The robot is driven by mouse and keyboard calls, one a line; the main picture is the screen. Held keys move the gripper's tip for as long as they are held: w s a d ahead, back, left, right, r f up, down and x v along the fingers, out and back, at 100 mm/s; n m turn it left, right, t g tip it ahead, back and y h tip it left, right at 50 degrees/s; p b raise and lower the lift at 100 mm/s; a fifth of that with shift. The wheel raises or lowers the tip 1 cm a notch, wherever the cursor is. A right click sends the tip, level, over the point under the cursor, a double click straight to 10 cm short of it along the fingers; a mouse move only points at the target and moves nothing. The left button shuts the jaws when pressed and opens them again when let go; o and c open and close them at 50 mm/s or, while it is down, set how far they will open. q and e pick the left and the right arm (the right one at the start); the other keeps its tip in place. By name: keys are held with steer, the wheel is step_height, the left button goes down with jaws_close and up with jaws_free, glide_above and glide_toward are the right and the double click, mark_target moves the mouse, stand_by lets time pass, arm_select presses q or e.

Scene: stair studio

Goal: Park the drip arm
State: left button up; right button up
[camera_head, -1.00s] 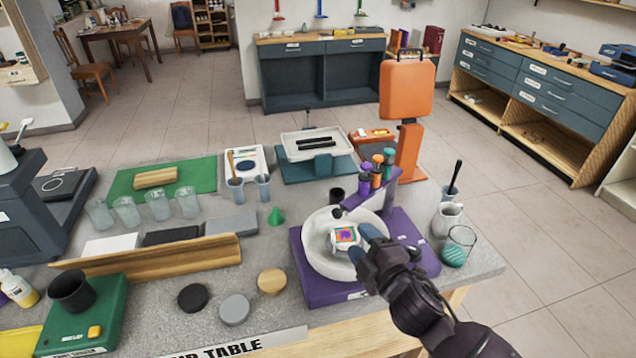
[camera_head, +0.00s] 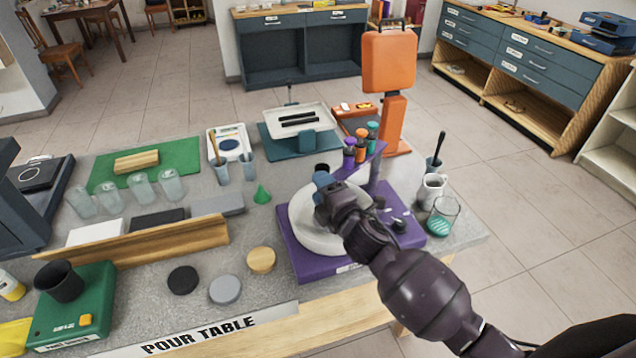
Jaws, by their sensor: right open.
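The drip arm (camera_head: 364,163) is a purple bar on a post, with purple, orange and teal capped bottles along it. My right gripper (camera_head: 324,182) is above the basin, by the left end of the drip arm, and is open. I cannot tell whether it touches the arm. My right arm hides the middle of the basin and that end of the drip arm. My left gripper is not in view.
An orange upright device (camera_head: 390,62) stands behind the drip arm. A white jug (camera_head: 431,190) and a glass with teal liquid (camera_head: 442,217) stand right of the base.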

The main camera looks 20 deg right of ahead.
steer(key=shift+x, duration=0.85)
jaws_close()
